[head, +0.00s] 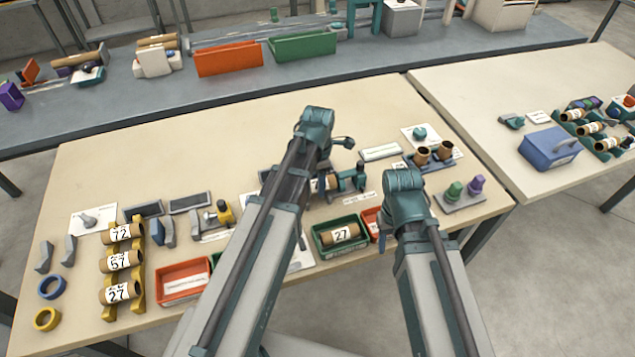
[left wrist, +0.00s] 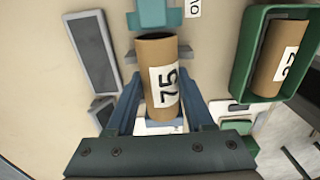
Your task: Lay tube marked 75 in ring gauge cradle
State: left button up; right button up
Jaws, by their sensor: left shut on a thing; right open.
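The tube marked 75 (left wrist: 160,85) is brown with a white label. My left gripper (left wrist: 158,92) is shut on it, with one finger on each side. In the head view the tube (head: 331,183) shows partly beside my left arm, near a teal fixture (head: 355,178), which also shows at the top of the left wrist view (left wrist: 153,14). Grey pieces (left wrist: 186,52) flank the tube's far end. I take these for the ring gauge cradle; I cannot tell whether the tube rests on it. My right gripper (head: 405,188) is open above the table's right part, its fingers mostly hidden.
A yellow rack (head: 139,262) at the left holds tubes marked 72, 57 and 27. Green and purple pegs (head: 465,190) stand at the right. My arms cover the front middle.

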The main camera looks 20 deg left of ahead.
pick_arm(q)
jog(key=shift+f+b, duration=0.35)
jog(key=shift+f, duration=0.15)
jog(key=o, duration=1.3)
jog(key=shift+r, duration=0.15)
notch_tip(320, 180, up, 13)
jog(key=p, duration=1.4)
jog(key=s+d+m, duration=0.5)
jog(key=s+m, duration=0.2)
jog(key=m, duration=0.7)
jog(key=s+d+m+y, duration=0.1)
jog(key=s+d+m, duration=0.4)
jog(key=m, duration=0.9)
jog(key=shift+s+d+m+b, duration=0.25)
jog(key=shift+s+m+b, duration=0.1)
jog(key=shift+s, duration=0.8)
jog(key=shift+r, duration=0.1)
